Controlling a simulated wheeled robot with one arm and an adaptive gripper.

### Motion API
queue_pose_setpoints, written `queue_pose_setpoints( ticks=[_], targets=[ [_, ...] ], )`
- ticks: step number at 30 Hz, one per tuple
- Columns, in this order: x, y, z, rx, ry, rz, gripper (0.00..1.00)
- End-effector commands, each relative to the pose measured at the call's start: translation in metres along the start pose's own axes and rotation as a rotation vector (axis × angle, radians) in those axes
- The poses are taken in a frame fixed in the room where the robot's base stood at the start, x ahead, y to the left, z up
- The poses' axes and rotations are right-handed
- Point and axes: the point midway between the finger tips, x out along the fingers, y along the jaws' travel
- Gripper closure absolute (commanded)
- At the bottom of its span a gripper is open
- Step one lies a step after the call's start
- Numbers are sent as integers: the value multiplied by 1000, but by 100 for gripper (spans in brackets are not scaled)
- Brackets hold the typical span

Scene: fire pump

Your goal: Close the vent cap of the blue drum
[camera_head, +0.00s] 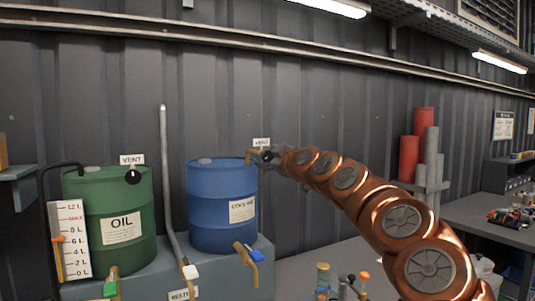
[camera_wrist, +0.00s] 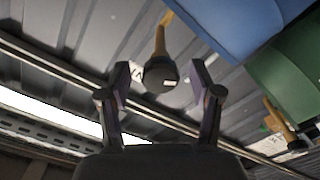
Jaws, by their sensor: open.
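The blue drum (camera_head: 222,215) stands upright on a grey bench, left of my arm. Its brass vent pipe (camera_head: 250,155) rises at the drum's right, under a VENT label. In the wrist view, the black vent cap (camera_wrist: 160,73) is on the end of the brass pipe (camera_wrist: 160,38). My gripper (camera_wrist: 160,78) is open, with one finger on each side of the cap and a visible gap at both sides. In the head view, my gripper (camera_head: 268,157) is at the drum's upper right and partly hides the cap.
The green oil drum (camera_head: 105,225), with its own black vent cap (camera_head: 133,177), stands to the left. A grey upright pipe (camera_head: 166,170) rises between the drums. A brass tap with a blue handle (camera_head: 248,252) is below the blue drum. Red cylinders (camera_head: 409,158) stand to the right.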

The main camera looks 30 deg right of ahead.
Motion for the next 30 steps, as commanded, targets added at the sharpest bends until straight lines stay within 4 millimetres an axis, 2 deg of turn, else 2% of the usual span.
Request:
queue_pose_setpoints(
  ticks=[6,15,30],
  targets=[
    [13,-1,0,-1,-1,-1,36],
    [14,0,0,-1,-1,0,36],
    [14,0,0,0,-1,0,87]
  ],
)
